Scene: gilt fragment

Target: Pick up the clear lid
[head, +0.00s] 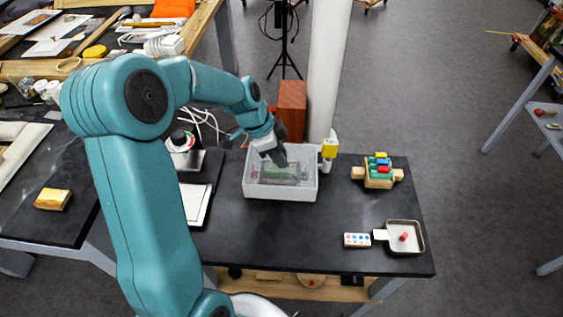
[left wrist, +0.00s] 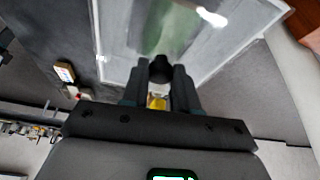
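The clear lid (left wrist: 215,50) is a see-through sheet with a dark round knob (left wrist: 160,69). It lies at the top of a white bin (head: 281,193) on the black table, and a green shape shows through it. My left gripper (head: 277,157) reaches down over the bin from above. In the left wrist view its two dark fingers (left wrist: 160,80) stand on either side of the knob, which fills the narrow gap between them. The gripper looks shut on the knob. In the head view the gripper hides the knob. My right gripper is not in view.
A reddish-brown block (head: 291,108) and a pale column stand behind the bin. A yellow-topped item (head: 329,149) is close to its right side. Coloured pegs in a wooden block (head: 378,172) and a small tray (head: 417,244) are farther right. The table's front middle is clear.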

